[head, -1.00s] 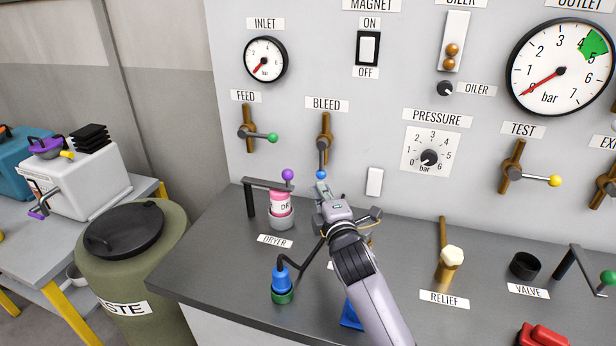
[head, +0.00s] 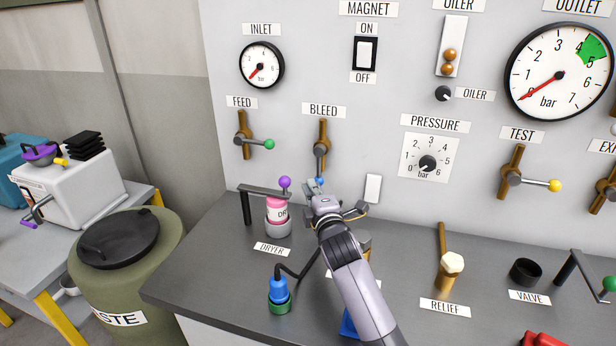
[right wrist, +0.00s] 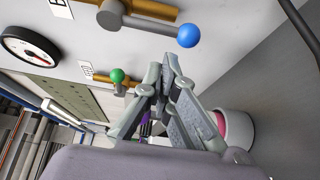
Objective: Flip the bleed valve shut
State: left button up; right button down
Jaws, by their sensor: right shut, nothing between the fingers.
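The bleed valve (head: 322,138) is a brass fitting on the grey panel under the BLEED label. Its grey lever hangs straight down to a blue knob (head: 320,181), in line with the vertical brass pipe. My right gripper (head: 317,189) is shut and empty, with its fingertips just below the blue knob; contact cannot be told in the head view. In the right wrist view, the blue knob (right wrist: 190,36) appears just beyond the closed fingertips of my right gripper (right wrist: 169,58), with a small gap in the picture. My left gripper is not in view.
The feed valve (head: 242,138) with a green knob is left of the bleed valve. The pink dryer canister (head: 277,210) and a purple-knobbed arm (head: 284,183) stand close left of my gripper. A white switch plate (head: 373,188) is to its right.

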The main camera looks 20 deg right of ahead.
aim_at(319, 167)
jog(key=shift+w+d, duration=0.15)
jog(key=shift+w, duration=2.25)
jog(key=shift+p, duration=0.3)
jog(key=shift+s+d+n+p, duration=0.2)
jog(key=shift+n+p, duration=0.1)
jog(key=shift+p, duration=0.3)
jog(key=shift+g, duration=0.3)
